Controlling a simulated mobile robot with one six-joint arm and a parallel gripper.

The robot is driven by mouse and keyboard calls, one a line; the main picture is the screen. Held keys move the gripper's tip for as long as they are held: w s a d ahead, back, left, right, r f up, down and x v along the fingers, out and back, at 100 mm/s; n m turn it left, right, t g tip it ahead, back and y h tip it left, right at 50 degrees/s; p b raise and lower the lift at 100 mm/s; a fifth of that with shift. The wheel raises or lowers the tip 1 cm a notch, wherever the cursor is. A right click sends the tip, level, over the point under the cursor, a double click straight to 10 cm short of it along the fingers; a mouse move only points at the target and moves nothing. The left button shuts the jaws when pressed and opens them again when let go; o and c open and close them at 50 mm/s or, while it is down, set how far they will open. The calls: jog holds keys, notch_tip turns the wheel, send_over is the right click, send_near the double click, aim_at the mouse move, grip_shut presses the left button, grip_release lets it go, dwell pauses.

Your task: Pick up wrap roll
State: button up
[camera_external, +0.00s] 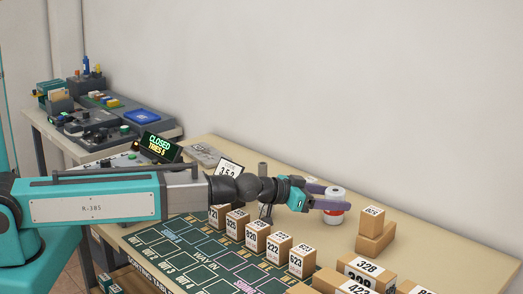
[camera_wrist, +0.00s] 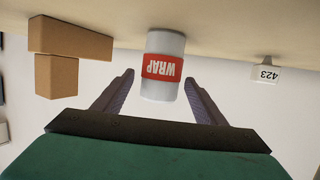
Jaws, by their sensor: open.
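The wrap roll is a pale grey-white cylinder with a red band reading WRAP. In the wrist view the wrap roll (camera_wrist: 162,89) is near the middle, beyond and between my two finger tips, and shows upside down. In the external view the wrap roll (camera_external: 333,215) stands upright on the table, partly hidden behind my gripper's fingers. My gripper (camera_external: 322,202) reaches out to it from the left, with its fingers beside the roll. In the wrist view my gripper (camera_wrist: 160,80) is open, one finger on each side, with gaps between the fingers and the roll.
Two stacked cardboard boxes (camera_external: 371,245) stand right of the roll. Several numbered boxes (camera_external: 256,236) line the sorting mat (camera_external: 190,255) below my arm. More boxes (camera_external: 355,271) sit at the front. A white wall (camera_external: 300,80) rises behind.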

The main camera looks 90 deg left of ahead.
jog(key=shift+p+x, duration=0.6)
jog(key=shift+x, duration=1.9)
jog(key=c, duration=1.1)
jog(key=shift+r, duration=0.2)
jog(key=shift+r+b, duration=0.75)
jog(key=shift+r, duration=4.1)
